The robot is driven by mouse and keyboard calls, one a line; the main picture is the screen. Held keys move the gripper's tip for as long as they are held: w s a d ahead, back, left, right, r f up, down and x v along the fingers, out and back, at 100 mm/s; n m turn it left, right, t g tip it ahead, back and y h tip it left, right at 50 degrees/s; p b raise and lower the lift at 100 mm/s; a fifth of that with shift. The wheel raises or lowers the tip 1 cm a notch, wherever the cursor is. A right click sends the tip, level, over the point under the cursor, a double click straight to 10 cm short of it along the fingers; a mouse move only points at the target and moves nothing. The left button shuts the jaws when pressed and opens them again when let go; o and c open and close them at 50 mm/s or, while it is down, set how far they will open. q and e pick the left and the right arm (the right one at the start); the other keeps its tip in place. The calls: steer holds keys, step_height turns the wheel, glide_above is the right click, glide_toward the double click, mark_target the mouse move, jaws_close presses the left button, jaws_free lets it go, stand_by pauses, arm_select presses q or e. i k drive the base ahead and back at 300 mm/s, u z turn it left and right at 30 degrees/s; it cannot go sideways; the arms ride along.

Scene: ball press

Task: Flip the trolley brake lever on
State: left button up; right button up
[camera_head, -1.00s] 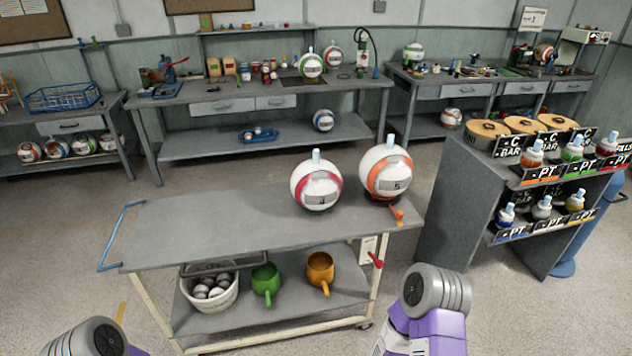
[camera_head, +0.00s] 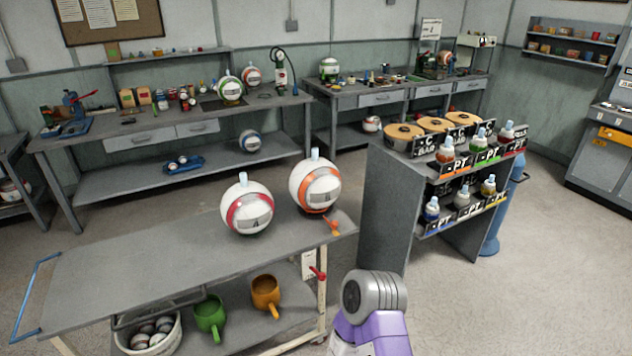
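The trolley (camera_head: 150,235) stands in front of me with a grey top, cream legs, a lower shelf and a blue handle (camera_head: 35,300) at its left end. A small red lever (camera_head: 318,272) sticks out at the trolley's right end, by the front right leg, beside a white tag (camera_head: 308,264). A small orange fitting (camera_head: 333,226) sits at the right end of the top. A grey and purple part of my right arm shows at the bottom, right of the red lever and apart from it in the picture. Neither gripper is in view.
Two white balls, one red-banded (camera_head: 247,205) and one orange-banded (camera_head: 316,186), stand on the trolley top. A grey rack (camera_head: 388,205) stands close to the right. Floor further right is clear.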

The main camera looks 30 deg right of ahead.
mark_target(321, 275)
steer(key=z, duration=0.6)
steer(key=i, duration=1.1)
steer(key=u, duration=0.45)
